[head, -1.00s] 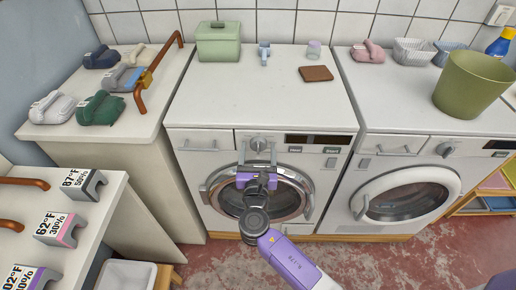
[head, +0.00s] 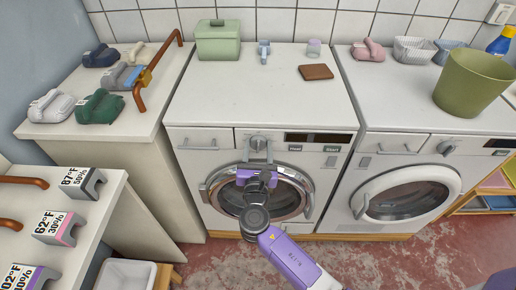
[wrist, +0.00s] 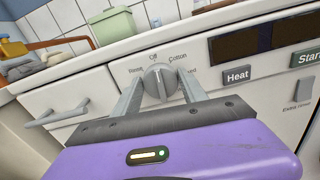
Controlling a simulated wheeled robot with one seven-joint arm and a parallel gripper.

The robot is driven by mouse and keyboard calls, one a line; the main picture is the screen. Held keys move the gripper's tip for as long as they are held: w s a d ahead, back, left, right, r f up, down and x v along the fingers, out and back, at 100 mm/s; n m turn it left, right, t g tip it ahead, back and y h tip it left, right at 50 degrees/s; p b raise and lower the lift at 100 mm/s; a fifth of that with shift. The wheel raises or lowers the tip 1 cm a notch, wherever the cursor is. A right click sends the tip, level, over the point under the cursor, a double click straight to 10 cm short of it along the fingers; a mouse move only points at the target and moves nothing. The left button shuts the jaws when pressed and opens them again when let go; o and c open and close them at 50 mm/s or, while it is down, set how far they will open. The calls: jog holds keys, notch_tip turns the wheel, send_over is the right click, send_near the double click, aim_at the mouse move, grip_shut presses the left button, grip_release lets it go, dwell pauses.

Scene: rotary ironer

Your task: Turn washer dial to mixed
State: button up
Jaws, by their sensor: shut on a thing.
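The washer dial (wrist: 159,80) is a round grey knob with a raised grip on the front panel of the middle washer (head: 262,95). Labels reading Rinse, Off and Cotton show around it in the wrist view; a label at its right is partly hidden and ends in "ed". My gripper (wrist: 160,88) has one finger on each side of the dial and is shut on it. In the head view the dial (head: 258,143) sits just above my gripper (head: 257,152), whose purple body is in front of the washer door.
To the right of the dial are a Heat button (wrist: 237,76), a Start button (wrist: 306,59) and dark displays (wrist: 262,38). A drawer handle (wrist: 57,115) is on the left. A second washer (head: 405,190) stands at the right with its own dial.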

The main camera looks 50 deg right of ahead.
jog(key=m+b, duration=0.2)
jog(key=m, duration=0.1)
jog(key=m+b, duration=0.1)
jog(key=shift+s+f+m, duration=0.1)
jog(key=shift+f+m, duration=0.15)
jog(key=shift+m, duration=0.15)
jog(key=m+b, duration=0.3)
jog(key=m, duration=0.1)
jog(key=shift+s+d+f+m+b, duration=0.1)
jog(key=shift+m+b, duration=0.2)
jog(key=m+b, duration=0.3)
jog(key=m, duration=0.1)
jog(key=shift+f+b, duration=0.1)
jog(key=shift+b, duration=0.25)
jog(key=shift+m+b, duration=1.2)
jog(key=shift+m, duration=0.5)
jog(key=o, duration=1.3)
jog(key=shift+o, duration=0.2)
jog(key=v, duration=0.7)
jog(key=shift+s+a+b, duration=0.3)
jog(key=shift+b, duration=0.15)
